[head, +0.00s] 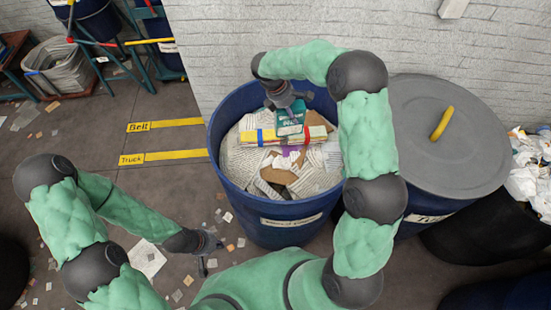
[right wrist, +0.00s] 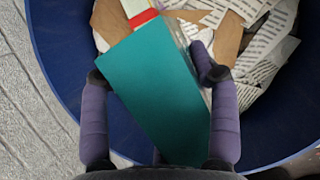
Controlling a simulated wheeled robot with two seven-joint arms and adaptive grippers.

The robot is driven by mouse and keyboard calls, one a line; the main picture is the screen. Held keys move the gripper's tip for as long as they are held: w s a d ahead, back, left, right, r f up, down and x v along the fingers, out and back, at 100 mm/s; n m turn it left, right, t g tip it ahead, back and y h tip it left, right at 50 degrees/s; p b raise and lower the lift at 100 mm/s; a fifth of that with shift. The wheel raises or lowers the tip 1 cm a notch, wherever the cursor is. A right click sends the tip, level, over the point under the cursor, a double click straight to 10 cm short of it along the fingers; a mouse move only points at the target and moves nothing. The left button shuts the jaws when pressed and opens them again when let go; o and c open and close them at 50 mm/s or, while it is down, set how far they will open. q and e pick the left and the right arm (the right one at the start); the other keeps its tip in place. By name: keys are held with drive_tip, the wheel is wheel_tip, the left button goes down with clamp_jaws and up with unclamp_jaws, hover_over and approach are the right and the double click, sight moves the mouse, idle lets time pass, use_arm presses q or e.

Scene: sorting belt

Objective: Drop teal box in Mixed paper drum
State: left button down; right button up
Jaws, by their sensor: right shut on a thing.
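The teal box (right wrist: 150,85) is between the two fingers of my right gripper (right wrist: 155,75) in the right wrist view, and the fingers are shut on it. In the head view the teal box (head: 291,118) hangs from my right gripper (head: 285,103), above the paper inside the open blue drum (head: 275,232). The drum has a white label on its front that is too small to read; its wall also shows in the right wrist view (right wrist: 66,62). My left gripper (head: 208,252) is low over the floor at the left, and its finger opening is unclear.
A drum with a grey lid (head: 425,125) and yellow handle stands right of the open drum. A black bin (head: 480,235) with white waste is further right. A brick wall (head: 240,50) stands behind. Yellow floor strips marked Belt (head: 165,124) and Truck (head: 162,156) lie left; scraps litter the floor.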

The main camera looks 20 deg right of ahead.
drive_tip(key=shift+w+d+r+n+t, duration=0.3)
drive_tip(key=shift+w+d+r+n, duration=0.25)
drive_tip(key=shift+n, duration=0.45)
wheel_tip(320, 180, down, 6)
drive_tip(key=b, duration=0.5)
drive_tip(key=o, duration=0.9)
drive_tip(key=shift+r, duration=0.15)
drive_tip(key=v, duration=1.2)
